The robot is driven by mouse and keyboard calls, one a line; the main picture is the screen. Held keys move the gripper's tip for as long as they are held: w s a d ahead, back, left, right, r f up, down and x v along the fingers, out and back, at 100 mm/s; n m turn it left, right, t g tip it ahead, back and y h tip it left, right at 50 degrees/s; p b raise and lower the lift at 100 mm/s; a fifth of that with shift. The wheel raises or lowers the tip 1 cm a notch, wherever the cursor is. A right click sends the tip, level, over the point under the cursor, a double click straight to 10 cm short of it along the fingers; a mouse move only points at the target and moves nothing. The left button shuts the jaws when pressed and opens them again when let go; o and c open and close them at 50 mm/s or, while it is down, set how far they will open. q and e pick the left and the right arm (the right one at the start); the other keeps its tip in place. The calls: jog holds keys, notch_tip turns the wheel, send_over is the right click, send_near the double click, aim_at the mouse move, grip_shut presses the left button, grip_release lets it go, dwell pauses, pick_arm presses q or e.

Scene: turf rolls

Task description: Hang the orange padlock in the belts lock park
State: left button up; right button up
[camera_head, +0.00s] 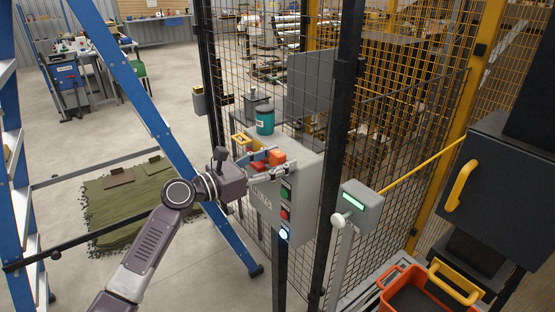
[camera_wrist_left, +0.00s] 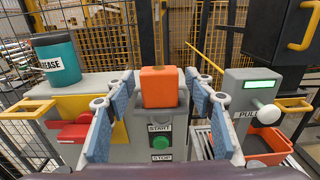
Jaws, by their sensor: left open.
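An orange block-shaped body, which looks like the orange padlock (camera_head: 277,156), is at the top of the grey control box (camera_head: 304,190). In the left wrist view the orange padlock (camera_wrist_left: 159,87) is centred between the spread blue-padded fingers, with gaps on both sides. Its shackle cannot be made out. My left gripper (camera_head: 284,161) is open around it and reaches in from the left. A red part (camera_wrist_left: 75,135) lies left of the fingers by a yellow bracket (camera_wrist_left: 48,106). No label shows which holder is the belts lock park.
A teal canister (camera_head: 265,120) stands behind the box's top. Buttons (camera_head: 284,213) are on its front. A grey post box (camera_head: 362,205) with a green display stands to the right, an orange-red crate (camera_head: 392,288) lower right. Mesh fence rises behind; a blue frame (camera_head: 135,90) stands left.

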pick_arm(q)
jog(key=v, duration=1.2)
jog(key=s+a+f+m+y+b, duration=0.1)
jog(key=a+f+m+y, duration=0.15)
jog(key=f, duration=1.15)
jog(key=s+a+f+m+g+y, duration=0.1)
jog(key=a+f+y, duration=0.3)
jog(key=f, duration=1)
jog(key=s+a+f+m+y+b, duration=0.1)
jog(key=a+f+m+y, duration=0.15)
jog(key=f, duration=1.05)
jog(key=s+a+f+m+g+y+b, duration=0.1)
jog(key=s+a+f+m+g+y, duration=0.15)
jog(key=s+f, duration=0.65)
jog(key=s+a+f+m+g+y, duration=0.15)
jog(key=s+f+m, duration=0.25)
jog(key=s+f, duration=0.5)
jog(key=s+f+m+g, duration=0.1)
jog(key=s+f+m, duration=0.4)
jog(key=s, duration=0.6)
jog(key=s+f+m+g+y+b, duration=0.1)
jog(key=s+f+m, duration=0.4)
jog(key=s, duration=0.7)
jog(key=s+f+m+g, duration=0.2)
jog(key=s+f+m, duration=0.3)
jog(key=s+f, duration=0.3)
jog(key=s, duration=0.4)
jog(key=shift+a+f+g+y+b, duration=0.3)
jog(key=shift+a+f+b, duration=0.05)
jog(key=shift+f, duration=0.05)
